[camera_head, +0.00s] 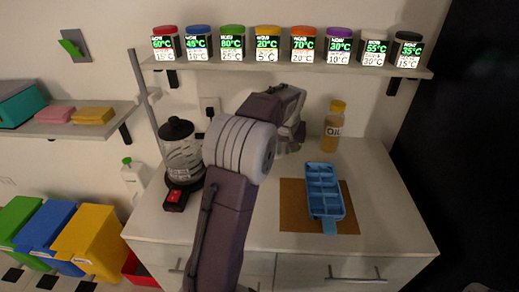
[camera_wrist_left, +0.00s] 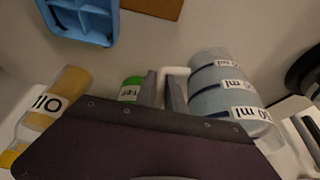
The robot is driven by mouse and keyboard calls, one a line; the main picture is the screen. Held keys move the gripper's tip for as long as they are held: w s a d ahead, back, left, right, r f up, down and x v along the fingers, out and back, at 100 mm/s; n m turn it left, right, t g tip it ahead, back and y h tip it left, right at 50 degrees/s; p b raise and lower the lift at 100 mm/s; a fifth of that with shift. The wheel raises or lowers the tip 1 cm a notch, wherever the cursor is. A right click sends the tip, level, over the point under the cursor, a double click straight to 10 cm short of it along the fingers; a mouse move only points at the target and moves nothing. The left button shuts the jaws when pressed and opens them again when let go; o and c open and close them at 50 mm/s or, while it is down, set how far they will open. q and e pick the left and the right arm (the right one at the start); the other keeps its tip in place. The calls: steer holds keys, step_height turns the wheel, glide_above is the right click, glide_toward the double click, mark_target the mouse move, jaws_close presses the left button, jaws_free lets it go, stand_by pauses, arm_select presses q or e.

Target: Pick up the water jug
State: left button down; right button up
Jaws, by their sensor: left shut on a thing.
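The water jug (camera_wrist_left: 222,82) shows in the left wrist view, right of the fingers, as a grey-blue cylinder with dark bands and white "ml" labels. Its pale handle (camera_wrist_left: 178,73) is at the fingertips. My left gripper (camera_wrist_left: 162,90) is shut on the jug's handle. In the head view my left arm reaches over the counter to the back wall. The gripper (camera_head: 290,138) there is partly hidden by its own wrist, and the jug is hidden behind the arm. My right gripper is not in view.
An oil bottle (camera_head: 333,127) stands right of the gripper, and a green-capped bottle (camera_wrist_left: 130,88) is close to the fingers. A blender (camera_head: 182,155) stands left. A blue ice tray (camera_head: 324,190) lies on a brown board (camera_head: 293,205).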

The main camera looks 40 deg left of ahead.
arm_select(q)
steer(key=shift+r, duration=0.15)
stand_by(0.7)
steer(key=shift+w+a+r, duration=0.1)
steer(key=shift+r, duration=0.3)
steer(key=shift+r+p, duration=0.8)
steer(key=shift+r, duration=0.9)
steer(key=w+d+r+p, duration=0.2)
steer(key=d+r, duration=0.4)
steer(key=d, duration=0.5)
steer(key=shift+w+d+r+p, duration=0.2)
steer(key=shift+r+p, duration=0.1)
steer(key=shift+p, duration=0.3)
steer(key=shift+d, duration=0.1)
